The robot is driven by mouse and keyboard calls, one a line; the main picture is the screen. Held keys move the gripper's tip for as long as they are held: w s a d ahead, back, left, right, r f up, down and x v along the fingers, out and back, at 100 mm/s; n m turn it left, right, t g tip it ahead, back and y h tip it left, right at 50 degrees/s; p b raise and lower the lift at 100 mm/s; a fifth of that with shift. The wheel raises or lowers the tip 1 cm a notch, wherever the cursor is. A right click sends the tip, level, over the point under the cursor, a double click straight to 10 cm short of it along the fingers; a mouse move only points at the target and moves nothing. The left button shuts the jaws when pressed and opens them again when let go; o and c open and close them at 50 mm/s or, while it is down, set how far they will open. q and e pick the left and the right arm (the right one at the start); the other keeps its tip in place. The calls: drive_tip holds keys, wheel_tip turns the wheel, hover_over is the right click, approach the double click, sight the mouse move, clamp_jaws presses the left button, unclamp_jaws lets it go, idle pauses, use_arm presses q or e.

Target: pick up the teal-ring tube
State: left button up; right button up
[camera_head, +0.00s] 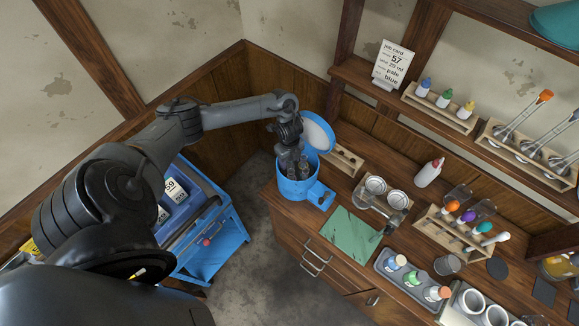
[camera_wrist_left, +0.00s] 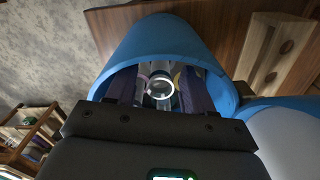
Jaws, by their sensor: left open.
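My left gripper (camera_head: 297,170) points down into a round blue vessel (camera_head: 297,188) with its lid (camera_head: 318,133) swung open. In the left wrist view its fingers are apart inside the vessel's blue wall (camera_wrist_left: 165,32). Between them is a round tube mouth with a pale rim (camera_wrist_left: 160,88). A pink ring (camera_wrist_left: 143,77) and a yellow ring (camera_wrist_left: 177,78) show partly beside it. I cannot make out a teal ring there, nor whether the fingers touch the tube. My right gripper is out of view.
Right of the vessel are a small wooden block with holes (camera_head: 346,160), a metal two-cup holder (camera_head: 384,194) and a green mat (camera_head: 350,235). A rack of coloured-cap tubes (camera_head: 440,232) stands farther right. A blue cart (camera_head: 222,245) is at left.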

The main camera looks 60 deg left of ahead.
use_arm(q)
drive_tip(key=shift+f, duration=1)
drive_tip(key=c, duration=0.9)
drive_tip(key=shift+r, duration=0.15)
wheel_tip(320, 180, up, 9)
drive_tip(key=shift+f, duration=0.1)
drive_tip(key=shift+c, duration=0.2)
drive_tip(key=shift+r, duration=0.5)
